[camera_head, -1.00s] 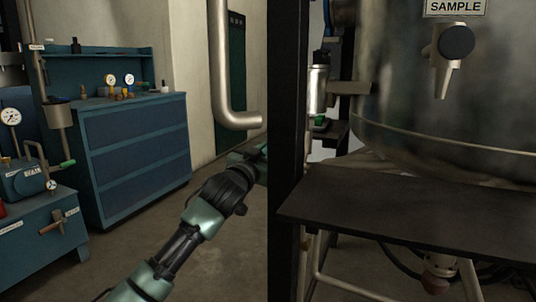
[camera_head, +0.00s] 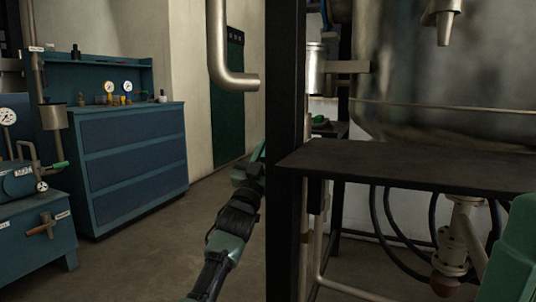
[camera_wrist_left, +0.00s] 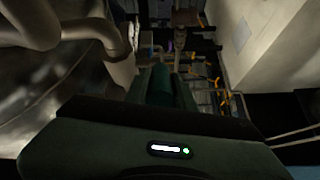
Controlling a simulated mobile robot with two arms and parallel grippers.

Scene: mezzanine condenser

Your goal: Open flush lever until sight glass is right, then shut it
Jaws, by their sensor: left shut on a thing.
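My left gripper reaches up the middle of the head view on its dark and green arm, and its tips are hidden behind the black post. In the left wrist view its dark green body fills the front, with the fingers (camera_wrist_left: 162,85) ahead. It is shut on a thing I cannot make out. I cannot identify the flush lever or the sight glass for sure. A metal cylinder (camera_head: 316,68) stands right of the post, with a small green part (camera_head: 319,121) below it. My right gripper is out of view.
A black post (camera_head: 287,130) and a dark shelf (camera_head: 400,168) stand in front of a large metal vessel (camera_head: 440,120). A valve (camera_head: 442,18) is on the vessel. Flanged piping (camera_head: 455,245) and hoses hang below. A blue bench (camera_head: 138,155) stands left, with clear floor before it.

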